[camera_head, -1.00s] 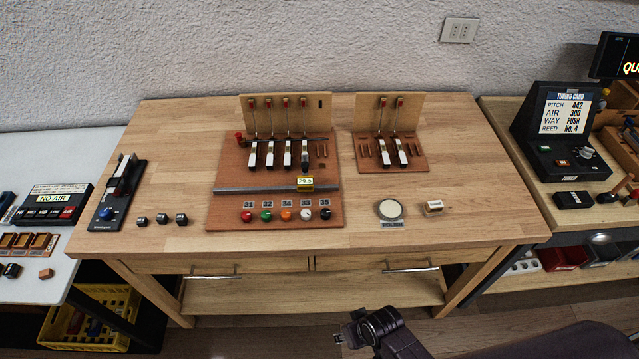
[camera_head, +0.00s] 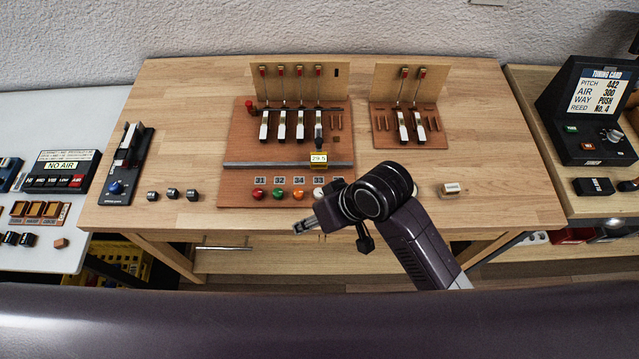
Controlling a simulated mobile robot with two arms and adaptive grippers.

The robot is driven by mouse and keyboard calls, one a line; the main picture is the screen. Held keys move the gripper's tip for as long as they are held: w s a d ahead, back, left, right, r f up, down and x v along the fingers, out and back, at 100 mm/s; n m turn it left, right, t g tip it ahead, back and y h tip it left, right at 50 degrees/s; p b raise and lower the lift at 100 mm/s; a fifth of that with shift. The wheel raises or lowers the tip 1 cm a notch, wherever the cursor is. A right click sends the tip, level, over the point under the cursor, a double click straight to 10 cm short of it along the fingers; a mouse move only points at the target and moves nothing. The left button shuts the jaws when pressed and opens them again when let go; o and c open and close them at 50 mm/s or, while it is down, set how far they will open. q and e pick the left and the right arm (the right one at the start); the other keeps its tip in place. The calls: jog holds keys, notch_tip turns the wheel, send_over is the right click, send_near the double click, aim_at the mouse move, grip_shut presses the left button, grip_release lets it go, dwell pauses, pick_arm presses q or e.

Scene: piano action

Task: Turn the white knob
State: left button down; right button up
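The white knob (camera_head: 319,193) under label 33 is in the knob row on the front strip of the brown key board (camera_head: 236,150). My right gripper's wrist and finger parts are just in front of and beside it, and partly crowd it in the picture. My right gripper (camera_head: 335,236) has its fingers apart and looks empty. It appears above the table's front edge, and I cannot tell its exact height. The black knob at the row's right end is mostly hidden behind the gripper. My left gripper is not in view.
Red (camera_head: 258,195), green (camera_head: 279,195) and orange (camera_head: 298,194) knobs stand left of the white one.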

aim_at(318, 192)
jog(key=w+a, duration=0.1)
jog(key=a+r+n+g, duration=0.1)
jog(key=a, duration=0.1)
jog(key=w+a+r+n+h, duration=0.1)
jog(key=shift+w+a+r+g, duration=0.1)
jog(key=shift+w+a+g, duration=0.2)
jog(key=shift+w+a, duration=0.05)
jog(key=w+d+h, duration=0.1)
jog(key=w+d, duration=0.1)
jog(key=w+d+r+h, duration=0.1)
jog(key=w+d, duration=0.1)
jog(key=w+d+r+h, duration=0.1)
jog(key=w+d+h, duration=0.1)
jog(key=w, duration=0.1)
jog(key=shift+r, duration=0.25)
jog(key=shift+g, duration=0.3)
notch_tip(318, 192, down, 6)
jog(key=shift+f+p, duration=0.2)
jog(key=shift+p, duration=0.8)
jog(key=shift+f, duration=0.6)
jog(key=shift+c, duration=0.2)
grip_shut()
